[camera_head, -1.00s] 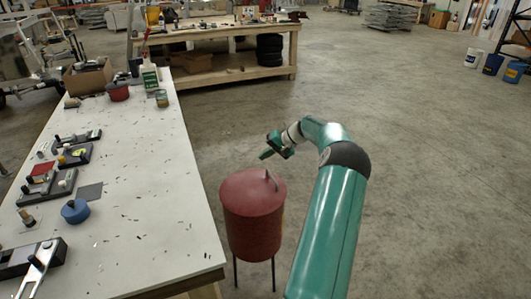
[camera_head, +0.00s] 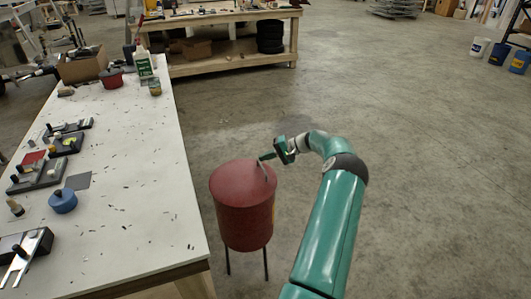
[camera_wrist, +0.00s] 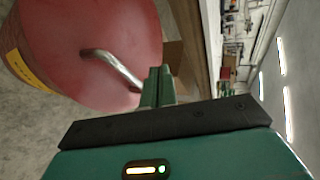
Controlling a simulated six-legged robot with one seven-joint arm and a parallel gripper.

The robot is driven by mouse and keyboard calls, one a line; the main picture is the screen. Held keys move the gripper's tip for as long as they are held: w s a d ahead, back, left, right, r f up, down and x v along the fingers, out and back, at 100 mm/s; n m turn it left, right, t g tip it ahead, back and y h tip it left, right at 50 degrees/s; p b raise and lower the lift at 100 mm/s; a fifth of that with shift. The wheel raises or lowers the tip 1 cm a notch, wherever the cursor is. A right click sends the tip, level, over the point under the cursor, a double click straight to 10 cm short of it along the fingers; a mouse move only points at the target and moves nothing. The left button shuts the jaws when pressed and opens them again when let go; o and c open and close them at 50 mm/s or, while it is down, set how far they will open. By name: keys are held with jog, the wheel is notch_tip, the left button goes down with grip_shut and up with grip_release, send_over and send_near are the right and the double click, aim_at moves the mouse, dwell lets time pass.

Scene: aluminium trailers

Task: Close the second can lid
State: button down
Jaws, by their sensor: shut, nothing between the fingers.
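A red can (camera_head: 244,215) stands on thin dark legs on the concrete floor, right of the long white table. Its red lid (camera_head: 240,182) sits flat on top, with a metal handle (camera_head: 264,170) near the right edge. The lid (camera_wrist: 125,30) and the bent metal handle (camera_wrist: 112,66) also show in the wrist view. My gripper (camera_head: 268,157) is shut and empty beside the handle, close to the lid's far right edge. Its green fingers (camera_wrist: 157,86) show next to the handle; I cannot tell whether they touch the lid.
The long white table (camera_head: 130,210) at left holds clamps, tools, a blue round tin (camera_head: 63,201) and a red pot (camera_head: 111,78). A wooden workbench (camera_head: 225,65) stands behind. The floor (camera_head: 440,180) at right is clear.

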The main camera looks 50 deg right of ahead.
aim_at(269, 173)
jog(key=f, duration=0.2)
jog(key=d+f, duration=0.1)
jog(key=shift+s, duration=0.35)
jog(key=shift+s+d+f, duration=0.1)
jog(key=shift+s+f, duration=0.05)
jog(key=shift+f, duration=0.3)
